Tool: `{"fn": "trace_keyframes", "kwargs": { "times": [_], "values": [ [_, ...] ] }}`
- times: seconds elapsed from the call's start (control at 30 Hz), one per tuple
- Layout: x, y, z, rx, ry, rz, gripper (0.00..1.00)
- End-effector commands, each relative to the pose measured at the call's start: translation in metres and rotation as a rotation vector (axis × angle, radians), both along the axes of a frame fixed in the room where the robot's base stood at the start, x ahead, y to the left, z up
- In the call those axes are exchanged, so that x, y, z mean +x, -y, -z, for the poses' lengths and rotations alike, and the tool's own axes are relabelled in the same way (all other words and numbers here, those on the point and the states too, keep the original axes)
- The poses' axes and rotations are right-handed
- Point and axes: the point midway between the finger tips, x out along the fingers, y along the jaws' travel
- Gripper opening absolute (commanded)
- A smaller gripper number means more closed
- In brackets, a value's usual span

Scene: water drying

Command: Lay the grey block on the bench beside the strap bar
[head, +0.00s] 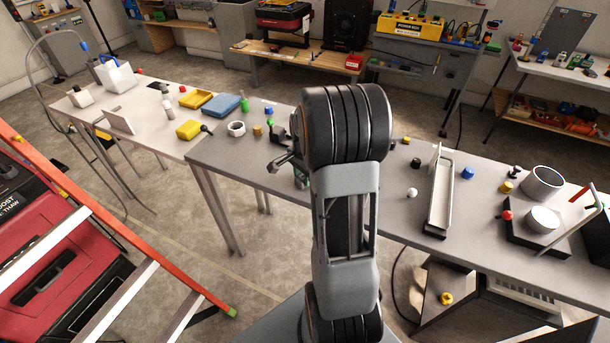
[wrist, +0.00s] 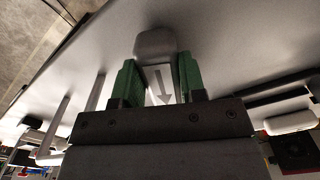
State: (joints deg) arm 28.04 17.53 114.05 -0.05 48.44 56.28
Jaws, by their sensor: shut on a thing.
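In the wrist view, my gripper (wrist: 158,68) has green fingers shut on a grey block (wrist: 155,43). The block's rounded grey end sticks out past the fingertips, and a pale face with a grey arrow shows between them. The grey bench (wrist: 225,35) fills much of the view behind the block; I cannot tell whether they touch. In the head view my own arm hides the block and most of the gripper. A long pale bar-like frame (head: 437,190) stands on the bench (head: 475,215) right of my arm; I cannot tell whether it is the strap bar.
A white ball (head: 411,192) and a blue cap (head: 467,173) lie near the pale frame. A grey ring (head: 541,183) and a dark base (head: 520,238) stand farther right. A white table (head: 150,137) with small things adjoins at left. An orange ladder (head: 150,250) stands at front left.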

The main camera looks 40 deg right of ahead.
Motion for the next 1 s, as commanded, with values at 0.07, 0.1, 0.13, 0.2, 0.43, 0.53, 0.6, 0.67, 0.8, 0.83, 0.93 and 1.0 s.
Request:
{"fn": "trace_keyframes", "kwargs": {
  "times": [0.07,0.1,0.13,0.2,0.43,0.53,0.6,0.67,0.8,0.83,0.93,1.0],
  "values": [
    [-0.0001,0.0001,0.0018,0.0,0.0,0.0,0.13],
    [0.0,0.0001,0.0018,0.0,0.0,0.0,0.13],
    [0.0,0.0001,0.0017,0.0,0.0,0.0,0.13],
    [0.0,0.0002,0.0015,0.0,0.0,0.0,0.13],
    [0.0,0.0002,0.0062,0.0,0.0,0.0,0.13],
    [-0.0001,0.0001,0.0049,0.0,0.0,0.0,0.46],
    [-0.0001,0.0001,0.0049,0.0,0.0,0.0,0.53],
    [0.0,0.0001,0.0048,0.0,0.0,0.0,0.59],
    [0.0,0.0002,0.0048,0.0,0.0,0.0,0.63],
    [0.0,0.0002,0.0048,0.0,0.0,0.0,0.63],
    [0.0,0.0002,0.0042,0.0,0.0,0.0,0.63],
    [0.0001,0.0002,0.0005,0.0,0.0,0.0,0.63]
  ]
}}
